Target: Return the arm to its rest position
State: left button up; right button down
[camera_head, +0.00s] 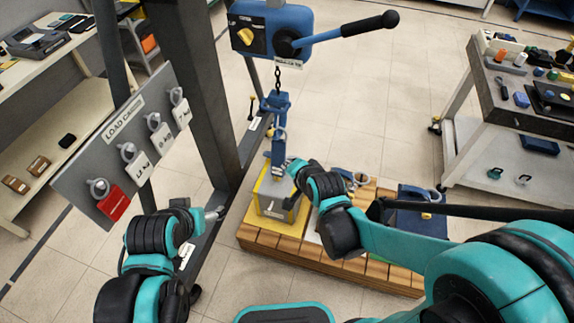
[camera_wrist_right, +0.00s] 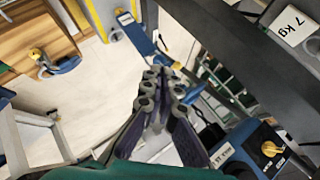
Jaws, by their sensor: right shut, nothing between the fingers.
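My right arm (camera_head: 400,240) reaches in from the right in the head view. Its gripper (camera_head: 291,166) is beside the blue hanging tackle (camera_head: 277,145) and above the yellow block; contact cannot be told. In the right wrist view the right gripper (camera_wrist_right: 165,75) has its fingers together with nothing between them. My left arm (camera_head: 150,250) is folded at the lower left. Its gripper (camera_head: 212,215) points right, close to the dark stand base, and its fingers are too small to read.
A blue lever hoist (camera_head: 270,30) hangs by the dark post (camera_head: 190,80). The yellow block (camera_head: 275,200) stands on a wooden pallet (camera_head: 330,262). A label board (camera_head: 120,140) is at left. A workbench (camera_head: 500,95) is at right. Open floor (camera_head: 370,110) lies between.

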dwell(0.5)
jog(key=s+d+r+n+g+h, duration=0.1)
jog(key=s+d+r+n, duration=0.1)
jog(key=s+d+n, duration=0.2)
jog(key=s+d+r+n+g+h, duration=0.1)
jog(key=s+d+r+n+h, duration=0.1)
jog(key=s+d+n, duration=0.3)
jog(key=s+d+r, duration=0.1)
jog(key=s+d, duration=0.3)
jog(key=s, duration=0.2)
jog(key=shift+s+r, duration=0.25)
jog(key=shift+s, duration=0.05)
